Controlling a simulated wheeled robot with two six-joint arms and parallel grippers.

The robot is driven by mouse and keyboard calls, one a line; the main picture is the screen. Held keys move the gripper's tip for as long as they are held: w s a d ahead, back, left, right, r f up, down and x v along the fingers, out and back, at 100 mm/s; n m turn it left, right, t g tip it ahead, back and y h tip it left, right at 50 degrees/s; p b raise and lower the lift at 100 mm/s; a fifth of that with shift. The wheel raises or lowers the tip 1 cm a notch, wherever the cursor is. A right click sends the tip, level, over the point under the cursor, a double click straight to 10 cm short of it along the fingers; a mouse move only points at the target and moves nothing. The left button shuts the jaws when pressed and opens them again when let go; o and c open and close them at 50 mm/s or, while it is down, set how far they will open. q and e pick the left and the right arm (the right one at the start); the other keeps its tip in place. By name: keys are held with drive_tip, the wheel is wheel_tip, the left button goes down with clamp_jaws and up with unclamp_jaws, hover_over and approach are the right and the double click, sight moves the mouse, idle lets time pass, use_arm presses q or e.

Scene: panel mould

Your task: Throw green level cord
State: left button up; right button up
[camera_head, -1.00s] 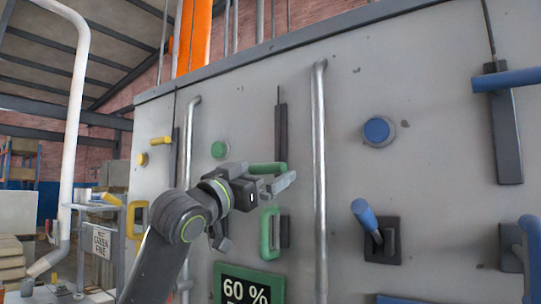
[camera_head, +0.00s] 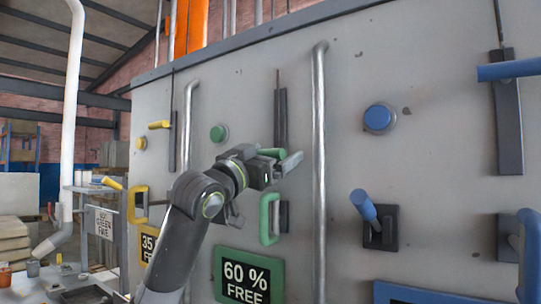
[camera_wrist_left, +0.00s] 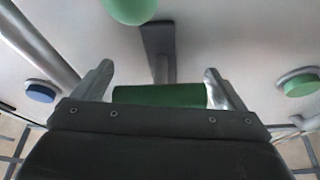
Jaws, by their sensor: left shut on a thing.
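The green level cord's bar-shaped handle (camera_head: 272,152) sits in front of a dark vertical slotted plate (camera_head: 281,105) on the grey panel. My left gripper (camera_head: 284,163) is at this handle and shut on it, partly covering it in the head view. In the left wrist view the green handle (camera_wrist_left: 160,96) lies crosswise between the two fingers (camera_wrist_left: 158,76). The lower part of the plate is hidden behind the gripper. My right gripper is not in view.
Close by are a green button (camera_head: 219,133), a green loop handle (camera_head: 269,220) below, and a vertical metal pipe (camera_head: 320,170) to the right. A blue lever (camera_head: 363,205) and blue button (camera_head: 379,118) lie beyond it. A "60 % FREE" sign (camera_head: 247,277) is below.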

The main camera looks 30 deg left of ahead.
use_arm(q)
wheel_tip(320, 180, up, 10)
drive_tip(key=p, duration=0.6)
drive_tip(key=shift+f, duration=0.2)
drive_tip(key=shift+c, duration=0.2)
drive_tip(key=shift+r, duration=0.35)
drive_tip(key=shift+s+a+r, duration=0.1)
drive_tip(key=shift+s+r, duration=0.05)
drive_tip(key=shift+r, duration=0.1)
drive_tip(key=o, duration=1.1)
drive_tip(key=shift+c, duration=0.2)
drive_tip(key=shift+f, duration=0.1)
